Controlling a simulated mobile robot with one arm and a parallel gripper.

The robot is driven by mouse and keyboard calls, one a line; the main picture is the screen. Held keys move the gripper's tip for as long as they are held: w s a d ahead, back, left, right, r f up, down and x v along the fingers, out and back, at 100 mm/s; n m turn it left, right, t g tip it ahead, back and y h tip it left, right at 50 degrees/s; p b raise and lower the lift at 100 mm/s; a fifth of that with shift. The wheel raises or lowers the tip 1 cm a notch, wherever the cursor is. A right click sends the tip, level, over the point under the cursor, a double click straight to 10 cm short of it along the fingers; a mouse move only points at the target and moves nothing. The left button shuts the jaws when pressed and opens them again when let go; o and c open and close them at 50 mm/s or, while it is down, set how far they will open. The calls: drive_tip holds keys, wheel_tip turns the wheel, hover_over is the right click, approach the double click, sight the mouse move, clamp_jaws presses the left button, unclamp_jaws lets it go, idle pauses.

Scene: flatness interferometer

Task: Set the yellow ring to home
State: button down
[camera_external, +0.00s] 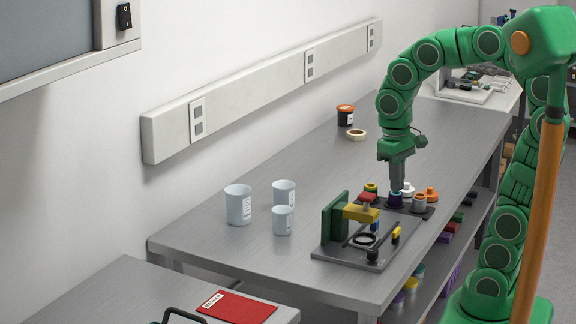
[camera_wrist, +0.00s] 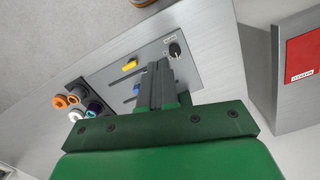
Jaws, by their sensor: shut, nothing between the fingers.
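A small olive-yellow ring-like piece (camera_external: 370,188) shows behind the interferometer (camera_external: 345,250); I cannot tell whether it is the yellow ring. The interferometer has a green upright plate, a yellow bracket (camera_external: 361,214) with a red top, and a black ring. A small yellow part (camera_external: 396,235) sits at its right edge and also shows in the wrist view (camera_wrist: 130,65). My gripper (camera_external: 397,188) is shut and empty, pointing down, and appears just above a purple-topped piece (camera_external: 395,201). In the wrist view its fingers (camera_wrist: 159,66) hide part of the instrument plate.
A dark tray (camera_external: 428,214) holds purple, grey, white and orange pieces right behind the instrument. A black knob (camera_wrist: 175,49) stands on the plate. Pale cups (camera_external: 238,205) stand at left, with a tape roll (camera_external: 357,135) and dark jar (camera_external: 345,115) farther back.

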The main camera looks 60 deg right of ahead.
drive_tip(key=w+d+r+m, duration=0.2)
drive_tip(key=w+d+m, duration=0.2)
drive_tip(key=w+d, duration=0.45)
drive_tip(key=m+t, duration=0.1)
drive_tip(key=m, duration=1)
hover_over(369, 186)
drive_tip(key=shift+a+f, duration=0.15)
drive_tip(key=shift+f, duration=1.6)
wheel_tip(369, 186, down, 14)
drive_tip(key=shift+f, duration=0.1)
